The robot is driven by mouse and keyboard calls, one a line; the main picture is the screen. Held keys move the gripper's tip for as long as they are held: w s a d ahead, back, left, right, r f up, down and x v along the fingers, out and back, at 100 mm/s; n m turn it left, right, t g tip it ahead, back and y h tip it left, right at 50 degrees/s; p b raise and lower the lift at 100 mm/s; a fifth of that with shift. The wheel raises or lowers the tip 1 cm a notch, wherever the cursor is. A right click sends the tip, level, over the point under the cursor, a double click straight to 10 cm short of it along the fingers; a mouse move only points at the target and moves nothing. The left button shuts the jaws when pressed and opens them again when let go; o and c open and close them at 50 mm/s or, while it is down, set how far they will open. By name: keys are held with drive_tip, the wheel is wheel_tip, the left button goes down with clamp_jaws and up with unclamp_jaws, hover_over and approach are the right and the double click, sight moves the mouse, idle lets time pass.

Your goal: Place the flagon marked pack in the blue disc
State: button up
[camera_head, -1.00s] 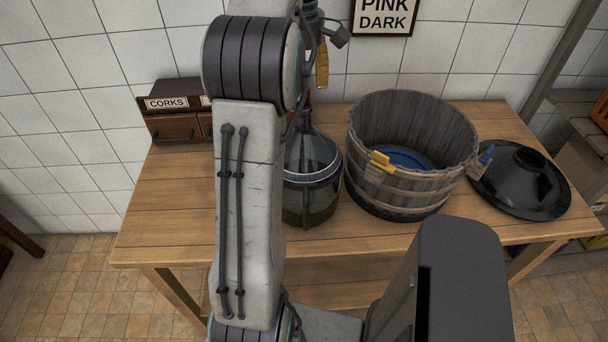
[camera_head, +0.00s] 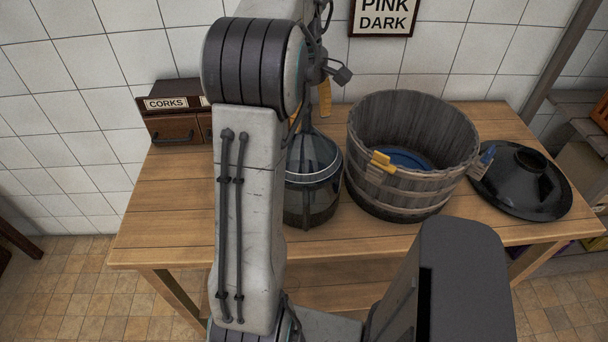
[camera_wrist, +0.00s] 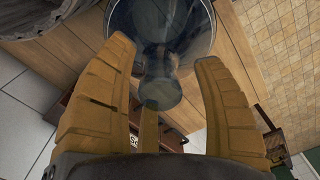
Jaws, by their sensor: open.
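A dark glass flagon (camera_head: 316,178) with a pale band stands upright on the table, partly behind my arm. No marking on it is readable. In the wrist view its body (camera_wrist: 160,25) and neck lie between the fingers of my gripper (camera_wrist: 165,55). The fingers are yellow, open and spread either side of the neck, with no grip on it visible. In the head view, one finger shows by the neck; my arm hides the rest. The blue disc (camera_head: 410,157) lies inside a wooden tub (camera_head: 415,196), its near part hidden by the tub wall.
The tub stands close to the flagon's right, with a yellow tag (camera_head: 382,160) on its rim. A black lid (camera_head: 528,190) lies right of it. A box labelled CORKS (camera_head: 176,126) stands at the back left. Bare tabletop (camera_head: 170,215) lies at the left. A tiled wall is behind.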

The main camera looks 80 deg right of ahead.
drive_tip(key=shift+o, duration=0.2)
clamp_jaws()
idle(0.6)
